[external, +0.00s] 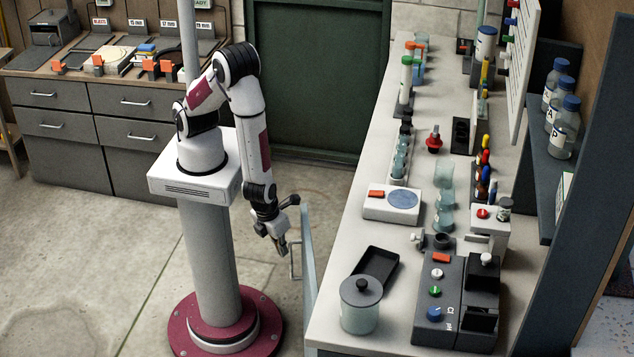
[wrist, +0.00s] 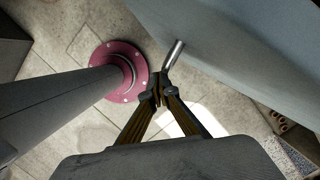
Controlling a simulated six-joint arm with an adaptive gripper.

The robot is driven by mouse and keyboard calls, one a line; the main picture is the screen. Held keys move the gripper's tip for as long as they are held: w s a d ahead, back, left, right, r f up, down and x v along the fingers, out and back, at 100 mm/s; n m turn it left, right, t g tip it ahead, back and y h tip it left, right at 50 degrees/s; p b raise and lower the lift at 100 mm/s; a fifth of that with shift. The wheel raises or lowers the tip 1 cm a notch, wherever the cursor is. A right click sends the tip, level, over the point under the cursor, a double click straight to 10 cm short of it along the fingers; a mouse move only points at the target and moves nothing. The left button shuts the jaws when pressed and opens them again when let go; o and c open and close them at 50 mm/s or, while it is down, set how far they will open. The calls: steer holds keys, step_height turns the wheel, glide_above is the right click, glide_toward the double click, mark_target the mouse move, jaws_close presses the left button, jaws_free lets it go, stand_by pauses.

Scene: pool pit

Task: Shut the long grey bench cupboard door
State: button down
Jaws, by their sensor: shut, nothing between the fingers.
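The long grey bench cupboard door (external: 308,250) stands open on the aisle side of the bench, seen as a narrow pale upright strip. Its bar handle (external: 293,262) faces left, towards my arm. In the wrist view the door is the broad blue-grey panel (wrist: 245,50) at upper right, with the metal handle (wrist: 174,55) sticking out from it. My gripper (external: 283,247) points down beside the handle, on the door's left. Its fingertips (wrist: 160,92) are together and empty, close to the handle's end. I cannot tell whether they touch it. The door's hinge is hidden.
The white bench top (external: 335,250) right of the door carries a lidded glass jar (external: 360,308), a black tray (external: 375,267), a scale and several bottles. Grey drawers (external: 125,125) stand at back left. A dark green door (external: 318,75) is behind. The floor left of my base is clear.

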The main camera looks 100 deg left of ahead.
steer(key=w+a+m+t+h, duration=0.1)
steer(key=w+a+m, duration=0.2)
steer(key=w, duration=0.7)
steer(key=shift+a+m, duration=0.3)
steer(key=shift+m, duration=0.9)
steer(key=shift+s, duration=0.2)
steer(key=shift+s+d+r, duration=0.3)
steer(key=shift+s+r, duration=0.65)
steer(key=shift+r, duration=0.65)
steer(key=shift+s+d+r, duration=0.3)
steer(key=shift+s+r, duration=0.7)
steer(key=shift+r, duration=0.65)
steer(key=shift+s+d+r, duration=0.3)
steer(key=shift+s+r, duration=0.65)
steer(key=shift+r, duration=0.65)
